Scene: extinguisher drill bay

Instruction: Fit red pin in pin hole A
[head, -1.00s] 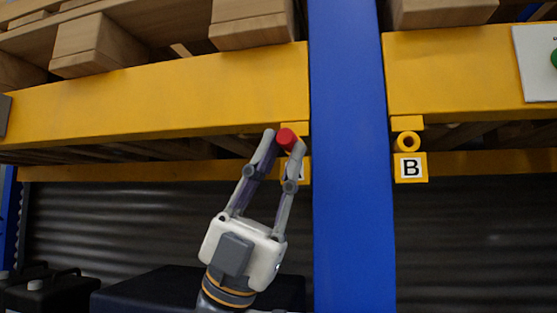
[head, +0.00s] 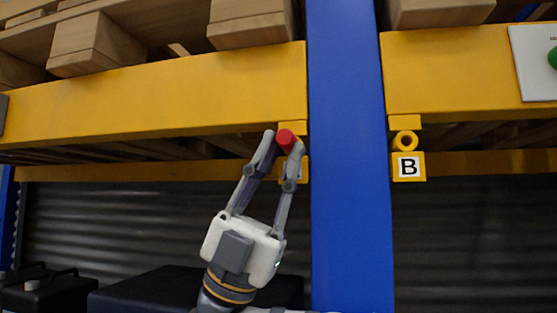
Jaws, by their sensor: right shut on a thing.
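The red pin (head: 285,138) is between the fingertips of my right gripper (head: 283,145), which is shut on it. It is held just below the yellow beam, left of the blue post, in front of a yellow bracket (head: 296,128). Pin hole A itself is hidden behind the pin and fingers, and its label plate (head: 303,170) is mostly covered. I cannot tell whether the pin is in the hole. Pin hole B (head: 405,141) is a yellow ring above its "B" label (head: 408,166), right of the post, and is empty. My left gripper is not in view.
The blue post (head: 350,180) stands close to the right of my right gripper. Yellow beams (head: 160,95) carry wooden pallets (head: 95,45) above. Dark cases (head: 40,290) sit at the lower left. A panel with a green button (head: 535,62) is at the right.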

